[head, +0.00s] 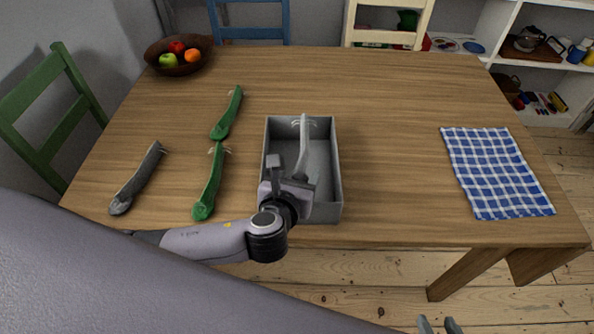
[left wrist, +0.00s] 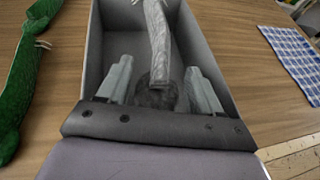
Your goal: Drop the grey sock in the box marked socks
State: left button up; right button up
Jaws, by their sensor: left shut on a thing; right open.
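A grey open box (head: 328,206) stands on the table; no marking on it is readable. My left gripper (head: 290,168) is over the box's near part, shut on a grey sock (head: 303,140). In the left wrist view the sock (left wrist: 157,45) runs away from between the fingers (left wrist: 160,92), over the box's inside. I cannot tell whether it touches the box floor. Another grey sock (head: 137,181) lies on the table at the left. My right gripper (head: 439,325) is open and empty at the bottom edge, off the table.
Two green socks (head: 227,113) (head: 208,184) lie left of the box. A fruit bowl (head: 181,68) stands at the far left corner. A blue checked cloth (head: 492,171) lies at the right. The table between box and cloth is clear. Chairs stand around the table.

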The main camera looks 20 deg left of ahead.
dwell(0.4)
pick_arm(q)
jog(key=o, duration=1.1)
jog(key=v, duration=0.7)
jog(key=shift+s, duration=0.15)
